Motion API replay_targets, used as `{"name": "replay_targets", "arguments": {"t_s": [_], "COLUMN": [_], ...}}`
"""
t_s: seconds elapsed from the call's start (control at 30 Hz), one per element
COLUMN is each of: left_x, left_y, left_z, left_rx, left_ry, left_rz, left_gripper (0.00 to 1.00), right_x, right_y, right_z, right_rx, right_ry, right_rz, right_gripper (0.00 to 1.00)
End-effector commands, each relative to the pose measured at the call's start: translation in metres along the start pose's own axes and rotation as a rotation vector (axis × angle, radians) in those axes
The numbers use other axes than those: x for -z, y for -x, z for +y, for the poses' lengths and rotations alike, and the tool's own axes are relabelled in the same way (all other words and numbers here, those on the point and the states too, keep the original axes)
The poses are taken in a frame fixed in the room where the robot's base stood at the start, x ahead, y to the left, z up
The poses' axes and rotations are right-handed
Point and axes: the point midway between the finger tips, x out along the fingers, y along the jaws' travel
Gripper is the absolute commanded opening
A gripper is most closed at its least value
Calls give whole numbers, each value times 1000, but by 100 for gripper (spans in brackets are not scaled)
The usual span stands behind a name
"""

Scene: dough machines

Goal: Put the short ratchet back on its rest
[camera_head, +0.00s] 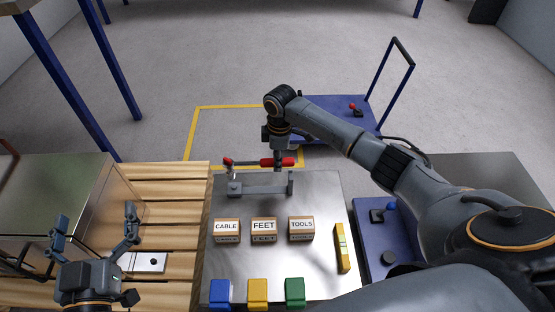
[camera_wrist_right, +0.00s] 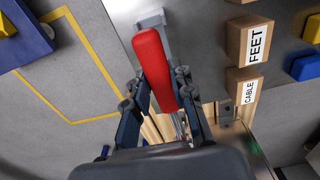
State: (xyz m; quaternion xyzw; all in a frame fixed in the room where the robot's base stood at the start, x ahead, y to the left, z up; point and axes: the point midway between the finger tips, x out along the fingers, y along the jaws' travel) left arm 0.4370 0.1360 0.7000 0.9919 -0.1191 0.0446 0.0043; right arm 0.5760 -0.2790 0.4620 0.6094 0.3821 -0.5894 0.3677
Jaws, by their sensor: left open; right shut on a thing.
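The short ratchet (camera_head: 277,162) has a red handle and a metal shaft pointing left to a small end with red on it. It lies level over the far edge of the metal table. My right gripper (camera_head: 278,152) is shut on the red handle (camera_wrist_right: 153,65) from above. The grey rest (camera_head: 262,189), a bar with a raised post at each end, stands just nearer than the ratchet. The ratchet looks apart from the posts; its exact height is unclear. My left gripper (camera_head: 97,222) is open and empty above the wooden slats.
Boxes marked CABLE (camera_head: 227,228), FEET (camera_head: 264,228) and TOOLS (camera_head: 301,227) stand in front of the rest. A yellow level (camera_head: 342,248) and blue, yellow and green bins are nearer. A blue trolley (camera_head: 335,112) stands beyond the table.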

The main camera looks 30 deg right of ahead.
Motion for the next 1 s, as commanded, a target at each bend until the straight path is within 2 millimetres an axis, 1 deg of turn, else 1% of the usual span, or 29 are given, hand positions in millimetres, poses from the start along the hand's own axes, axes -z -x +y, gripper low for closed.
{"name": "replay_targets", "arguments": {"t_s": [0.57, 1.0], "left_x": [40, 69], "left_y": [2, 11], "left_z": [6, 9], "left_rx": [-12, -21], "left_ry": [7, 13], "left_rz": [229, 404], "left_gripper": [100, 100], "right_x": [0, 0], "right_y": [-7, -13], "right_z": [1, 1], "right_rx": [-2, -2], "right_ry": [0, 0], "right_rz": [2, 2], "right_gripper": [0, 0]}}
